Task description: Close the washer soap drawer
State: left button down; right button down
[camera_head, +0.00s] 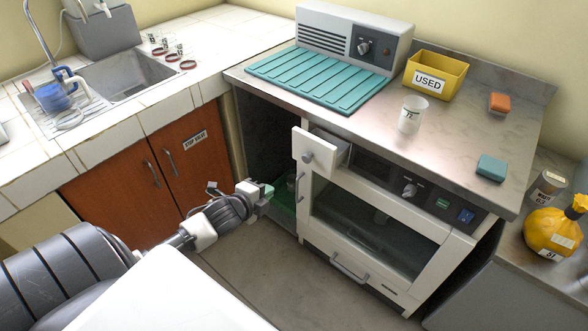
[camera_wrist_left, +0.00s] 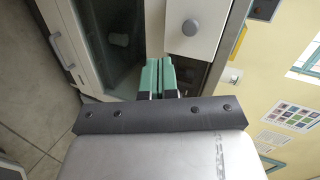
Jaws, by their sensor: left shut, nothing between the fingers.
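The soap drawer (camera_head: 307,151) is a small white drawer at the upper left of the white front-loading machine (camera_head: 440,285). It stands pulled out, with a round grey knob on its front. The drawer front also shows in the left wrist view (camera_wrist_left: 205,42), at the top right of centre. My left gripper (camera_head: 267,191) is in front of the machine, to the left of and below the drawer, apart from it. Its green-tipped fingers (camera_wrist_left: 157,76) are shut together and empty. My right gripper does not show.
The metal countertop (camera_head: 380,120) overhangs the machine and carries a yellow "USED" bin (camera_head: 455,70), a white cup (camera_head: 412,114) and sponges. A dark open bay (camera_head: 262,130) lies left of the machine. Wooden cabinet doors (camera_head: 110,185) stand further left. Floor in front is clear.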

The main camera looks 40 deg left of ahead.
pick_arm(q)
notch_tip(320, 180, up, 4)
jog(key=d+m, duration=0.1)
jog(key=b, duration=0.1)
send_near(305, 158)
jog(key=shift+m+t+h, duration=0.3)
jog(key=shift+t+h, duration=0.1)
jog(key=x, duration=0.3)
jog(key=f+x, duration=0.1)
jog(key=x, duration=0.1)
jog(key=shift+w+a+f, duration=0.2)
jog(key=shift+w, duration=0.8)
